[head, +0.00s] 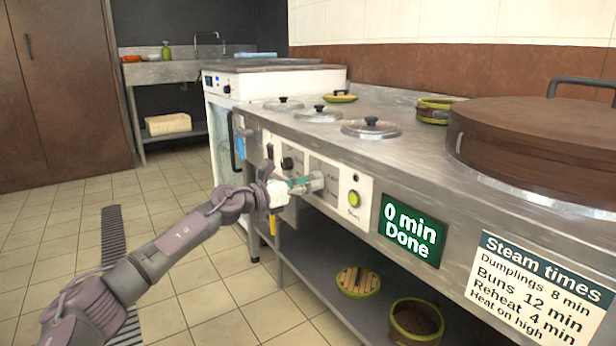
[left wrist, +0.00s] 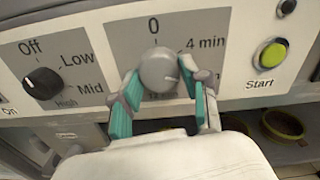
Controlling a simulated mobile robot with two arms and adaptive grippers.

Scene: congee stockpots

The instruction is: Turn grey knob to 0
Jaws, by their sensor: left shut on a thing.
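The grey knob (left wrist: 159,68) sits on a grey dial plate marked 0 at the top and 4 min at the upper right. Its small mark seems to point to the lower right, away from 0. The knob also shows in the head view (head: 316,181), partly covered by the fingers. My left gripper (left wrist: 160,80) is shut on the knob, with one teal-padded finger on each side. In the head view my left gripper (head: 303,185) reaches the panel from the left. My right gripper is not in view.
A black knob (left wrist: 43,83) marked Off, Low, Mid and High is to the left. A green Start button (left wrist: 270,55) is to the right. A green display (head: 411,232) reads "0 min Done". Steamer baskets lie on the lower shelf (head: 305,262).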

